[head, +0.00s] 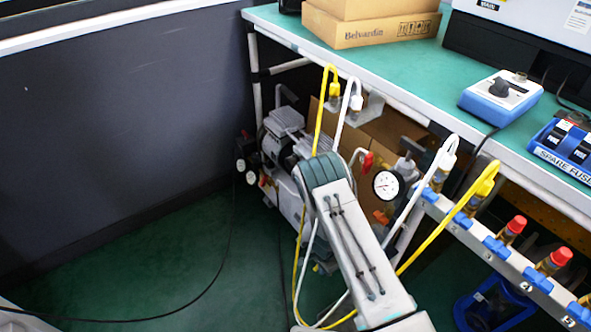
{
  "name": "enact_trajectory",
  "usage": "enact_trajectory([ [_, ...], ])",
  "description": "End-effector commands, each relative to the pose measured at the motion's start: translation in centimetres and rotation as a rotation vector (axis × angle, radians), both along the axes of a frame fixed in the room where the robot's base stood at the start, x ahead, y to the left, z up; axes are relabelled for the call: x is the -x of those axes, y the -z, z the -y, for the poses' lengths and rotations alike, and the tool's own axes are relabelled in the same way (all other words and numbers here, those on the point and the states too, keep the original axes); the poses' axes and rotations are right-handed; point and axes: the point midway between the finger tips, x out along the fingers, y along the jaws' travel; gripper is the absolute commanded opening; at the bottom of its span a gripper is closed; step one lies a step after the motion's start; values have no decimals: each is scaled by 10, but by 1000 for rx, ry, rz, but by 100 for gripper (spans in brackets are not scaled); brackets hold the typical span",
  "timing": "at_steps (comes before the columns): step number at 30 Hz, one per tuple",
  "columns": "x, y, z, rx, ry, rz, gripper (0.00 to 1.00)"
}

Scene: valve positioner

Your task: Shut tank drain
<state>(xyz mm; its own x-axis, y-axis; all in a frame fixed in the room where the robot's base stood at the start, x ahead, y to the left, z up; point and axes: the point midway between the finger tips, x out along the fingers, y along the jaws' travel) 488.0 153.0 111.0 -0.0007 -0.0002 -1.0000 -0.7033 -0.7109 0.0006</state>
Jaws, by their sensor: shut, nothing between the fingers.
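The air compressor (283,140) with its pale tank stands on the floor under the left end of the green-topped bench. My arm crosses in front of it and hides much of its right and lower part. I cannot make out the tank drain or its position. A red-handled fitting (367,162) and a round white gauge (386,185) show just right of my arm. My gripper does not show; only my arm's links are visible, rising from the bottom of the picture.
Yellow (322,100) and white (343,115) hoses loop from the bench edge toward the floor near my arm. A valve rail (500,250) with red caps runs along the bench front. Dark cables lie on the green floor, which is largely open at left.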

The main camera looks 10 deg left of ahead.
Motion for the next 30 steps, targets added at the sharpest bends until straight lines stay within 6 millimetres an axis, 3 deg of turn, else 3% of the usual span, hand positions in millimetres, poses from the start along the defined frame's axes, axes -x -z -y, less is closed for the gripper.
enact_trajectory([
  [30, 1, 1, -12, -1, 2, 1, 0],
])
